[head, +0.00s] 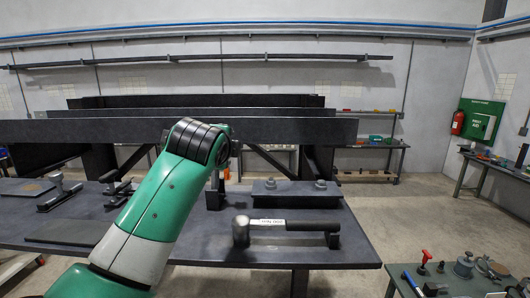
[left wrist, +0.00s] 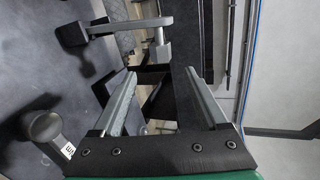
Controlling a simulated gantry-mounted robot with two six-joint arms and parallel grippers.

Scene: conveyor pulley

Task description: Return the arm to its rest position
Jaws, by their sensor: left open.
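My left arm (head: 160,215), green with a pale band and a black joint, comes in from the lower left and reaches over the dark workbench (head: 200,252). Its gripper is mostly hidden behind the wrist in the head view. In the left wrist view my left gripper (left wrist: 160,73) shows two grey fingers spread wide apart. Nothing is held between them. My right gripper is in neither view.
A labelled hammer-like tool (head: 285,228) lies near the bench's front edge. A dark block with two bolts (head: 295,190) sits behind it. Clamp-like parts (head: 70,195) stand at left. A dark conveyor beam (head: 290,130) runs behind. A side table (head: 460,280) holds small tools.

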